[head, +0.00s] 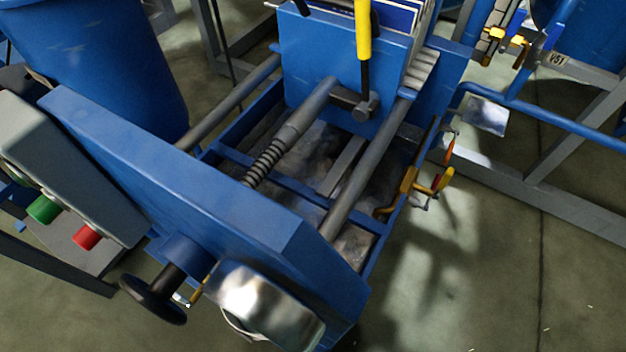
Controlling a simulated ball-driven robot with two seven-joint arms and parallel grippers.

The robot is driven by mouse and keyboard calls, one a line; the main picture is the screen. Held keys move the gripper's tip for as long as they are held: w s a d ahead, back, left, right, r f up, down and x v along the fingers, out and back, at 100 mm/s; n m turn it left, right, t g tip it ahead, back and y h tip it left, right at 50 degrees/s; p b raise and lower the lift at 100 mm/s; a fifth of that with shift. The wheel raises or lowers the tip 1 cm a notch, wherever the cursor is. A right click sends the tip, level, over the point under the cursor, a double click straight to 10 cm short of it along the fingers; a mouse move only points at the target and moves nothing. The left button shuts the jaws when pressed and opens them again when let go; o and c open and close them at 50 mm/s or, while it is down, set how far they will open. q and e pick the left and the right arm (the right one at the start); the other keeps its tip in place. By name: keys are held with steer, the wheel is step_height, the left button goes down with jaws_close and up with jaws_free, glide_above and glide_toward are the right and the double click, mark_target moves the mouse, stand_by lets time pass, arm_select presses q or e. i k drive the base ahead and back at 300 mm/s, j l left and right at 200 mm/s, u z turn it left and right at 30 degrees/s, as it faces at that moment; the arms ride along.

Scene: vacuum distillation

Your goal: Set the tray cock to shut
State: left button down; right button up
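A small brass cock (409,180) sits on the right outer side of the blue-framed tray (372,222) under the press. Its yellow handle (443,180) sticks out to the right, over the floor. An orange handle (448,148) shows just above it, and I cannot tell if it belongs to the same cock. The cock is small here, so I cannot tell whether it is open or shut. Neither of my grippers is in view.
The blue press frame (190,170) with its bars fills the middle. A black handwheel (153,299) and shiny round part (265,304) are at its front. A blue pipe (560,125) and grey frame (575,212) stand right.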

mark_target(180, 299)
steer(key=k+u, duration=0.15)
steer(key=u, duration=0.85)
steer(key=j+z, duration=0.5)
steer(key=z, duration=0.2)
steer(key=j+z, duration=0.35)
steer(key=l, duration=0.1)
